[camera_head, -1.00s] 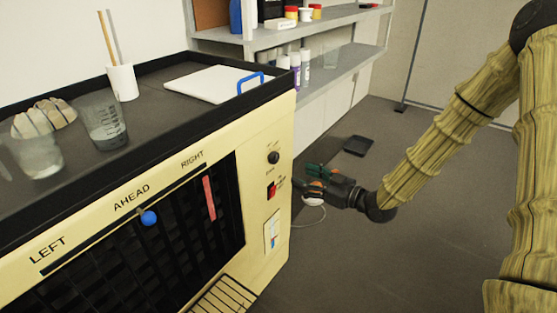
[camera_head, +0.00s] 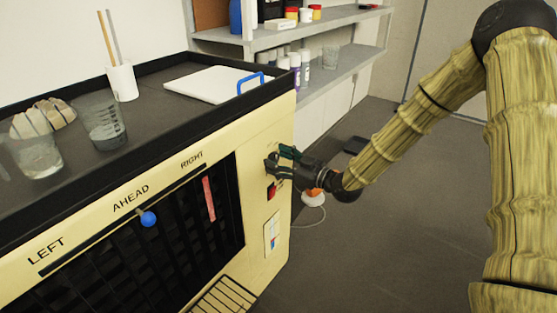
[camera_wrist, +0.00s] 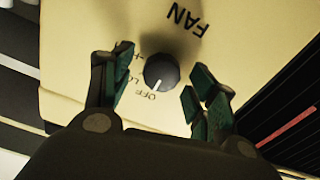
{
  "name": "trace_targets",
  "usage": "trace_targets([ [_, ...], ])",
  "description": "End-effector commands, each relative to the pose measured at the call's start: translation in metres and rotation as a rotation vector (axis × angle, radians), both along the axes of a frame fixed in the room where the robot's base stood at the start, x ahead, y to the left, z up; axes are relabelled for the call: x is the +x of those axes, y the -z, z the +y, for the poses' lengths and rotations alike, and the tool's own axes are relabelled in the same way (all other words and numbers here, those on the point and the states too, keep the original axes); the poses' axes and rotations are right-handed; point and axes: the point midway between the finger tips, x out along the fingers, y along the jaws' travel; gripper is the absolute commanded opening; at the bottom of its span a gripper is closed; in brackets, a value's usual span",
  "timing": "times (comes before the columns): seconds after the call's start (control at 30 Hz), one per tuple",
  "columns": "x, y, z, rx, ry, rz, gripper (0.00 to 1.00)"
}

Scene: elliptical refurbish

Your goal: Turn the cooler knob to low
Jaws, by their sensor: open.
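The cooler (camera_head: 262,130) is a cream unit with a dark vent grille on its front. Its knob (camera_wrist: 162,72) is round and black, under the label FAN (camera_wrist: 188,22). In the wrist view the knob's white pointer line points at OFF, with LO beside it. My gripper (camera_wrist: 157,75) is open, with one green-padded finger on each side of the knob and a gap to both. In the head view my gripper (camera_head: 277,160) is at the panel's right part and hides the knob.
A red switch (camera_head: 271,191) sits below the gripper on the same panel. A blue ball (camera_head: 148,218) marks the slider under AHEAD.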

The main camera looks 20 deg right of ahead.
Motion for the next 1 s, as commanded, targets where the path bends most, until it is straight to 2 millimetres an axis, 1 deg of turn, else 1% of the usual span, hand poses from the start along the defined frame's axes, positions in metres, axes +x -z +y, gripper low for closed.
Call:
trace_targets([
  [0.13,0.0036,0.0003,0.0032,-0.001,-0.001,0.001,0.58],
  [0.37,0.0039,0.0002,0.0033,-0.001,0.0,0.001,0.58],
  [0.4,0.0039,0.0002,0.0031,-0.001,0.0,0.001,0.55],
  [0.47,0.0038,0.0002,0.0031,-0.001,0.0,0.001,0.44],
  [0.5,0.0039,0.0002,0.003,-0.001,0.0,0.001,0.36],
  [0.63,0.0038,0.0002,0.0027,0.0,0.001,0.001,0.13],
  [0.7,0.0042,-0.0002,-0.001,-0.001,0.002,0.0,0.12],
  [1.0,0.0043,-0.0011,0.0007,0.036,0.004,0.028,0.13],
])
